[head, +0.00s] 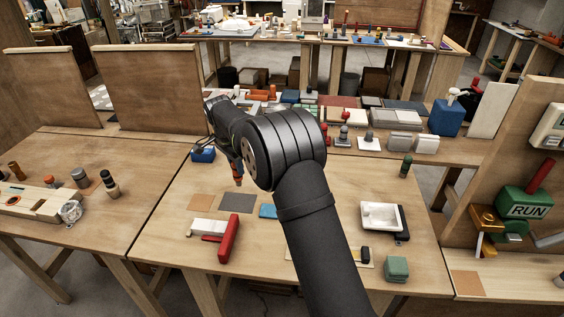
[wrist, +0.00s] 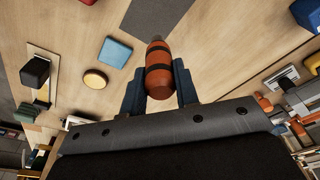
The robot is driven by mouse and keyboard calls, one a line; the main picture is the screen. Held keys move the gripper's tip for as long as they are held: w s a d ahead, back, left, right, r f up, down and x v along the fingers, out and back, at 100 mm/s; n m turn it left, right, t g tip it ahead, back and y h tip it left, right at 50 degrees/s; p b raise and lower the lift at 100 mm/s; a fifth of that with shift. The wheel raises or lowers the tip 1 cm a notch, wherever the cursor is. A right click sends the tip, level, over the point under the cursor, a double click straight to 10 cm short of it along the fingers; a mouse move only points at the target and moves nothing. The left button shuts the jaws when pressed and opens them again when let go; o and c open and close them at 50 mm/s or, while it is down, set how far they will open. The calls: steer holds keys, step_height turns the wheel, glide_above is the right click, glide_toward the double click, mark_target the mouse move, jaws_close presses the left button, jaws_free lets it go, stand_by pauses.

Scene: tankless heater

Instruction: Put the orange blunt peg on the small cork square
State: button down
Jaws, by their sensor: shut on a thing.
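An orange peg with dark bands (wrist: 158,82) is held between the two fingers of my gripper (wrist: 159,90) in the wrist view. In the head view the peg (head: 238,173) hangs tip-down above the middle table, and my arm hides part of the gripper. A small tan cork square (head: 201,202) lies flat on that table, left of a dark grey square (head: 237,202). The peg is apart from the cork square, up and to its right in the picture. Another tan square (head: 467,284) lies on the right-hand table.
A red and white item (head: 228,238) lies in front of the squares. A blue block (head: 268,211) is to their right, and a blue box (head: 203,155) stands behind. A white tray (head: 382,217) and a green block (head: 396,268) are at the right. The cork square's top looks bare.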

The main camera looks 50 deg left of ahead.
steer(key=s+a, duration=0.2)
steer(key=s, duration=0.4)
steer(key=s+a, duration=0.2)
steer(key=s, duration=0.5)
steer(key=shift+a+f+m, duration=0.3)
steer(key=shift+f+m, duration=0.05)
steer(key=shift+m, duration=0.05)
steer(key=shift+f, duration=0.1)
steer(key=shift+f, duration=2.9)
steer(key=shift+f, duration=0.5)
steer(key=c, duration=1)
jaws_free()
steer(key=shift+c, duration=0.2)
step_height(320, 180, up, 17)
steer(key=s, duration=0.2)
steer(key=shift+s, duration=0.35)
